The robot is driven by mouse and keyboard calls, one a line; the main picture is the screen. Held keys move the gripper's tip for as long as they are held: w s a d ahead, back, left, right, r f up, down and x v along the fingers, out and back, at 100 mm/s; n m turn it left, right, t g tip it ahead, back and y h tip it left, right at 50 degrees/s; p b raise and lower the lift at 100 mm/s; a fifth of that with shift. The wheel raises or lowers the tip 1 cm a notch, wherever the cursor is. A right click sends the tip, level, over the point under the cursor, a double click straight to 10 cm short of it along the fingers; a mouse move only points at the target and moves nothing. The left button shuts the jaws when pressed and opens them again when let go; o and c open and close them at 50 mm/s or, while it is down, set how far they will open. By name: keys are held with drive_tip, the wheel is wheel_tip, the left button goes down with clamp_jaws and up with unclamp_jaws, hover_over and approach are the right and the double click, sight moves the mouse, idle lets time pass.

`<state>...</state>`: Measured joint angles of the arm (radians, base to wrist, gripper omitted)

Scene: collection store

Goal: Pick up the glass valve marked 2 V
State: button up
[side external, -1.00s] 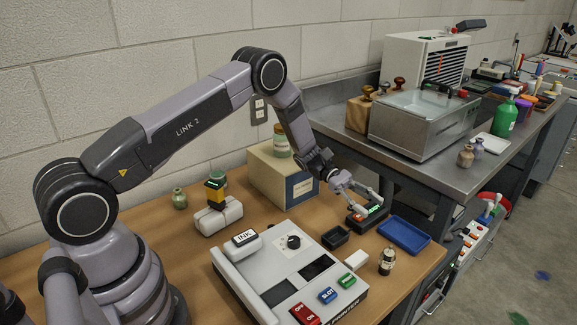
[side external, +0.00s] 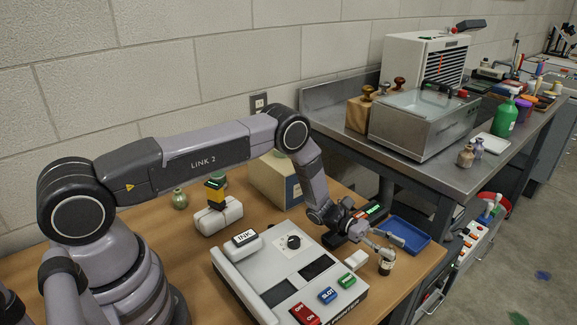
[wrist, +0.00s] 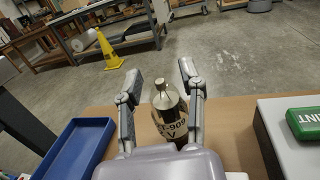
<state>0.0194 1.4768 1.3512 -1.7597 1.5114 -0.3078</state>
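The glass valve (side external: 386,265) stands upright near the right front edge of the wooden table, in the side view. In the wrist view the valve (wrist: 170,103) has a dark glass top with a pale tip and a tan label. The label is only partly readable, with "909" and a "V". My gripper (side external: 396,249) is low at the valve's top. In the wrist view my gripper (wrist: 160,76) is open, with one finger on each side of the valve. A gap shows between the valve and the left finger; contact on the right is unclear.
A blue tray (side external: 427,240) lies behind the valve. The printer (side external: 235,273) with its coloured buttons stands to the left, with a white block (side external: 356,260) close to the valve. A dark device with a green display (side external: 374,211) sits behind my gripper.

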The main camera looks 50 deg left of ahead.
clamp_jaws()
drive_tip(key=shift+r, duration=0.1)
idle(0.3)
